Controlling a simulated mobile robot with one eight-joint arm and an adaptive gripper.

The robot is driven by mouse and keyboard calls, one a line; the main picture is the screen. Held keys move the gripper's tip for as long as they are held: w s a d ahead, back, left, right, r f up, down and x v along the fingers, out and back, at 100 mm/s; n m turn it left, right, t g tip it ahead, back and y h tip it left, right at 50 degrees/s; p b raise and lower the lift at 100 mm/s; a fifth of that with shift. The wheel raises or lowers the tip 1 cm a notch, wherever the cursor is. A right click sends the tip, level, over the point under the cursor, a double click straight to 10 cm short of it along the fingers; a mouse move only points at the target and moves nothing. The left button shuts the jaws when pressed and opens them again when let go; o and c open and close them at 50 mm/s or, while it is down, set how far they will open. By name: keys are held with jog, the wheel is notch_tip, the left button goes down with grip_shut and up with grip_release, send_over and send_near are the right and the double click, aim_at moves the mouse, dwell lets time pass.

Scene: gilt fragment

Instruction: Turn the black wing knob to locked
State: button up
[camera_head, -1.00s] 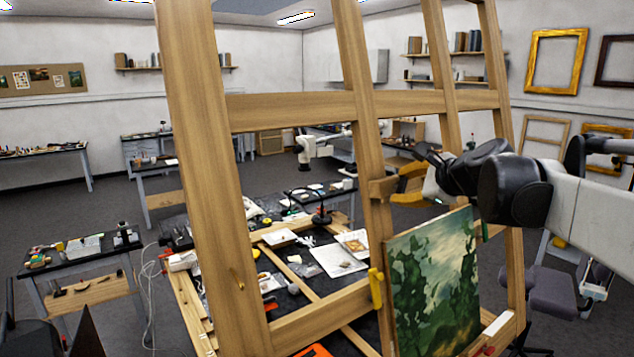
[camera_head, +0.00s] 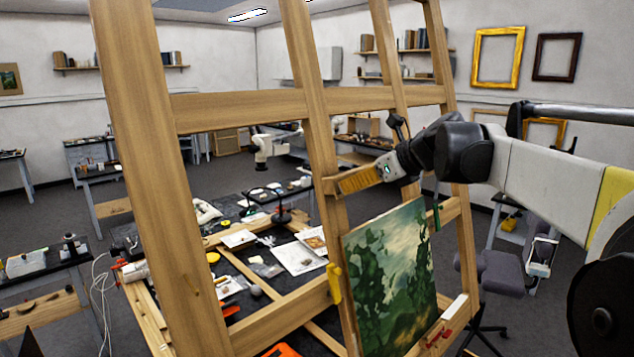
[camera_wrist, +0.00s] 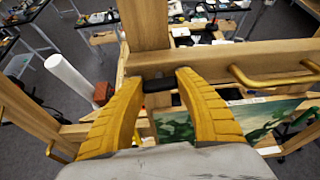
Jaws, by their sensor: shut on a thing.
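The black wing knob (camera_wrist: 158,85) is on the wooden crossbar of the easel, between my fingertips in the wrist view. Most of it is hidden by the fingers, so its exact angle is hard to tell. My gripper (camera_wrist: 162,79) has yellow ribbed fingers and is shut on the knob, one finger on each side. In the head view my gripper (camera_head: 332,187) is at the easel's middle post, where its fingers hide the knob. The wooden easel (camera_head: 150,180) stands upright. No locked mark can be made out.
A green landscape painting (camera_head: 390,275) rests on the easel just below my gripper. A brass handle (camera_wrist: 262,82) sticks out on the right in the wrist view. A yellow clip (camera_head: 334,284) is at the painting's left edge. A cluttered worktable (camera_head: 262,292) stands behind the easel.

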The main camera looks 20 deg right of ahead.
jog(key=shift+m, duration=0.5)
jog(key=o, duration=1.2)
jog(key=v, duration=1.2)
jog(key=shift+w+d, duration=0.1)
jog(key=shift+d, duration=0.05)
